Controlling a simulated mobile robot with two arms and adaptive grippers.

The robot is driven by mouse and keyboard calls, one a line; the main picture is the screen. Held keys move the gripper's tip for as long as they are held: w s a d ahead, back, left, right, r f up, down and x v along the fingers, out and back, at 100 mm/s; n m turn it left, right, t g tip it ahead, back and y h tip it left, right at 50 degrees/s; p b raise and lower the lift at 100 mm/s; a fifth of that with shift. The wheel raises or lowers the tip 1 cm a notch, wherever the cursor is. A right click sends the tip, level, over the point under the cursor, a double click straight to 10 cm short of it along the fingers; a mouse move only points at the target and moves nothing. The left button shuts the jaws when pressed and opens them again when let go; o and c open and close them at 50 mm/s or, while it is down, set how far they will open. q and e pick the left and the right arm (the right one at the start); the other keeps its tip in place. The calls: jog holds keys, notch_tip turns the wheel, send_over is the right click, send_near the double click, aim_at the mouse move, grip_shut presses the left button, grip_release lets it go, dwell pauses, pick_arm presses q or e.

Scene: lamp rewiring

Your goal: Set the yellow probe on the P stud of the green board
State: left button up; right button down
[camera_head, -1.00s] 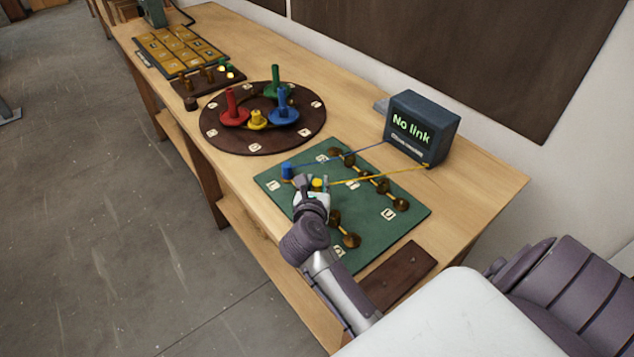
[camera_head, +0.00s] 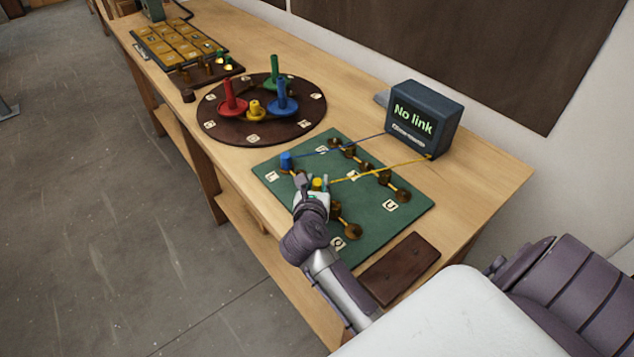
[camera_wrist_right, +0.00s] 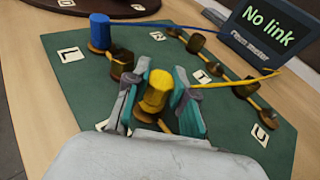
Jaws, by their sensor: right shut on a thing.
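The yellow probe (camera_head: 317,184) is held upright between the fingers of my right gripper (camera_head: 313,190), over the left-middle of the green board (camera_head: 390,225). In the right wrist view the teal fingers stand on both sides of the yellow probe (camera_wrist_right: 157,92), with a brass stud (camera_wrist_right: 147,116) close beside its lower end. Whether its bottom touches a stud is hidden. The label tiles are small; I cannot make out a P for certain. A yellow wire runs from the probe to the meter (camera_head: 424,122), which reads "No link". My left gripper is out of view.
The blue probe (camera_head: 286,161) stands near the L tile, with its blue wire crossing the board to the meter. Several brass studs with bars stand on the board. A round dark tray (camera_head: 225,128) with coloured pegs lies behind, a brown block (camera_head: 400,268) in front.

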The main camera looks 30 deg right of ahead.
jog(key=shift+f, duration=0.4)
jog(key=c, duration=0.9)
grip_release()
jog(key=v, duration=0.7)
jog(key=shift+s+a+r, duration=0.15)
jog(key=shift+s+a, duration=0.05)
